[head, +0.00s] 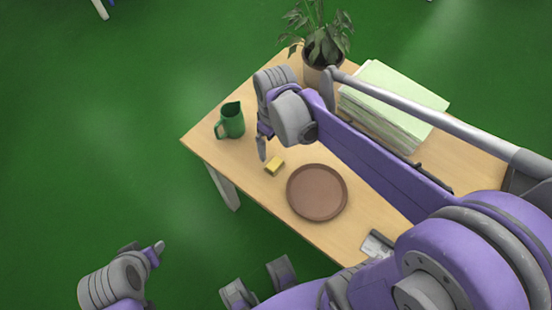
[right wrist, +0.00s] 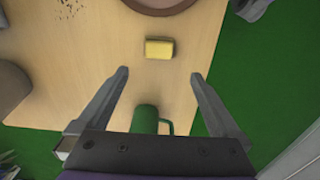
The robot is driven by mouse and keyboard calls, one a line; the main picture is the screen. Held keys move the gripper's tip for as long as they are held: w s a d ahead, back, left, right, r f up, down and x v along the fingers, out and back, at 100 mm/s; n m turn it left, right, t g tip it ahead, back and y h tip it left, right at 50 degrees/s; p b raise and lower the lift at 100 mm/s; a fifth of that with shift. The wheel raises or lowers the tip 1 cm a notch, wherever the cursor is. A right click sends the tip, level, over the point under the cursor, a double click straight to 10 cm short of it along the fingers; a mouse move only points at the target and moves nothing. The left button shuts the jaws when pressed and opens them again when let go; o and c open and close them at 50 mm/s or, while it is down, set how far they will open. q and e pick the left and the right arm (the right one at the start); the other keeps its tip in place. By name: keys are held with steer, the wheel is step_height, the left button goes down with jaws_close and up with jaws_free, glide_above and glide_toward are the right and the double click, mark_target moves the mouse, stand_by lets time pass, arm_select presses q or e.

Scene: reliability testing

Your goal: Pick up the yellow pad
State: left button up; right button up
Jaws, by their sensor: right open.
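The yellow pad (head: 274,166) is a small block lying on the wooden table, between the green pitcher and the brown round tray. It also shows in the right wrist view (right wrist: 160,49), just beyond the fingertips and roughly centred between them. My right gripper (right wrist: 159,76) is open and empty, above the table and apart from the pad. In the head view my right gripper (head: 262,147) hangs just up and left of the pad. My left gripper (head: 157,250) is off the table at the lower left, and its finger opening is unclear.
The brown round tray (head: 317,193) lies close to the pad. A green pitcher (head: 232,120) stands near the table's left corner. A potted plant (head: 322,72) and a stack of papers (head: 392,107) stand farther back. The wooden table (head: 225,155) has bare surface around the pad.

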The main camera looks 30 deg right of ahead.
glide_above(273, 163)
steer(key=f, duration=0.5)
steer(key=shift+d+f+b, duration=0.2)
steer(key=shift+f+b, duration=0.2)
steer(key=shift+a+f+b, duration=0.1)
steer(key=shift+f+b, duration=0.2)
steer(key=shift+f, duration=2.5)
steer(key=shift+c, duration=0.3)
steer(key=c, duration=1.5)
steer(key=shift+r, duration=0.1)
steer(key=shift+r, duration=0.1)
